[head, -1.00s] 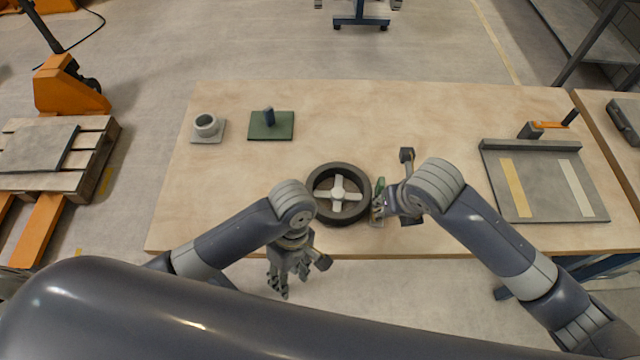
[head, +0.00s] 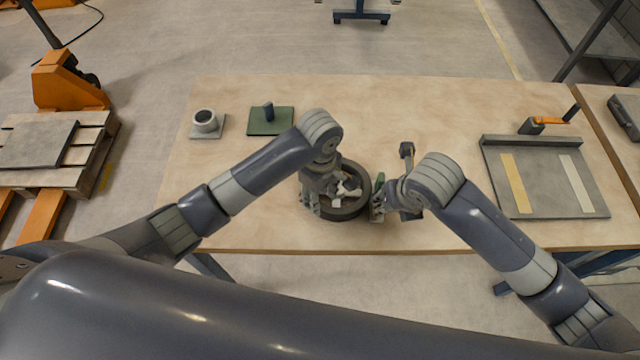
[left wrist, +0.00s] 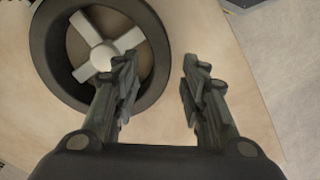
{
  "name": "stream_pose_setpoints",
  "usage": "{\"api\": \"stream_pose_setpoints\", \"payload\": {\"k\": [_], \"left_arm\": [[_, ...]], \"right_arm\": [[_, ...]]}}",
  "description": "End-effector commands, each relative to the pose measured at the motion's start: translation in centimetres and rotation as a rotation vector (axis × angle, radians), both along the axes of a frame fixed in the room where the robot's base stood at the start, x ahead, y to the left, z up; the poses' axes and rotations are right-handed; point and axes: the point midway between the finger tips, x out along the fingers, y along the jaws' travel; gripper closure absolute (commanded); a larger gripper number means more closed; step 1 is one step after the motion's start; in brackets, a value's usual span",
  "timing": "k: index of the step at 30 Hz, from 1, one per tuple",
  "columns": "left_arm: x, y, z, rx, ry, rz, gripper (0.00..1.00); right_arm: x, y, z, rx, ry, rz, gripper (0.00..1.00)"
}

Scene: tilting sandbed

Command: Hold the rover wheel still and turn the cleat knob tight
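The rover wheel (head: 364,190) lies flat near the table's front edge, a dark ring with pale spokes. My left gripper (head: 326,198) is over its left side and hides part of it. In the left wrist view the wheel (left wrist: 103,56) is at upper left. There my left gripper (left wrist: 157,78) is open and empty, one finger in front of the wheel and the other over bare table. My right gripper (head: 381,203) is at the wheel's right side, by a small green piece (head: 379,183). Its finger opening is unclear. I cannot make out the cleat knob.
A dark grey bar-like piece (head: 407,152) is behind my right gripper. A grey tray with two strips (head: 545,200) lies at right. A green plate with a blue peg (head: 283,124) and a grey cup on a base (head: 205,122) stand at back left. The back middle of the table is clear.

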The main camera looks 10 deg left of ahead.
Motion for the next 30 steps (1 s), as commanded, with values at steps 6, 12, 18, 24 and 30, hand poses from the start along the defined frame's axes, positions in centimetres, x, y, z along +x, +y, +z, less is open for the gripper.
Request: {"api": "stream_pose_setpoints", "payload": {"k": [6, 12, 18, 24, 30], "left_arm": [[0.0, 0.0, -3.2, 0.001, 0.002, 0.000, 0.60], [0.0, 0.0, -4.3, 0.000, 0.000, 0.000, 0.60], [0.0, 0.0, -4.4, -0.001, 0.000, 0.000, 0.60], [0.0, 0.0, -4.4, -0.001, 0.000, 0.000, 0.92], [0.0, 0.0, -4.4, -0.001, 0.000, -0.001, 1.00]], "right_arm": [[0.0, 0.0, 0.0, 0.000, 0.000, 0.000, 0.67], [0.0, 0.0, 0.0, 0.000, 0.000, 0.000, 0.67], [0.0, 0.0, 0.0, 0.000, 0.000, 0.000, 0.67], [0.0, 0.0, 0.0, 0.000, 0.000, 0.000, 0.67], [0.0, 0.0, 0.0, 0.000, 0.000, 0.000, 0.55]]}}
